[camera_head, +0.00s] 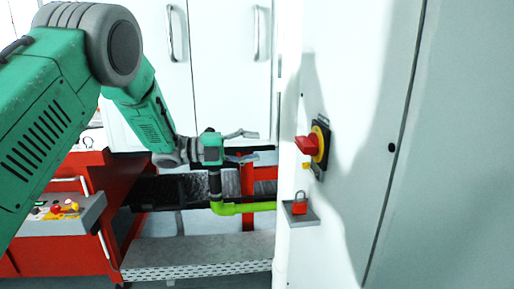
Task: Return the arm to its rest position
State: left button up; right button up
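My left arm comes in from the left, large and green, and reaches toward the middle of the picture. My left gripper (242,134) is at its far end, small and dark grey, in front of the white cabinet doors. Its fingers are seen from the side and too small to tell whether they are open or shut. I see nothing clearly held in it. It is apart from the red rotary switch (309,145), which sits to its right on the white cabinet. My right gripper is not in view.
A red padlock (299,207) stands on a small grey shelf (301,219) on the white cabinet (345,215). A red machine with a mesh belt (190,274) lies below the arm. A control box (60,219) with coloured buttons is at left.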

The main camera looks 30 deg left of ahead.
pick_arm(q)
jog(key=shift+d+f, duration=0.1)
jog(key=s+d+f+n+y, duration=0.1)
jog(key=s+f+n+y, duration=0.2)
jog(key=f+n, duration=0.45)
jog(key=s+d+f+n+y, duration=0.1)
jog(key=s+f+n+y, duration=0.25)
jog(key=f, duration=0.75)
jog(key=s+d+f+n+y, duration=0.1)
jog(key=s+f+n+y, duration=0.15)
jog(key=f+n, duration=0.5)
jog(key=s+f+n+g+y, duration=0.45)
jog(key=s+f, duration=0.75)
jog(key=s, duration=0.4)
jog(key=s+f+n+g+y, duration=0.1)
jog(key=s+n+g, duration=0.4)
jog(key=s, duration=1.2)
jog(key=shift+s+f, duration=0.15)
jog(key=shift+f, duration=0.6)
jog(key=shift+y, duration=0.25)
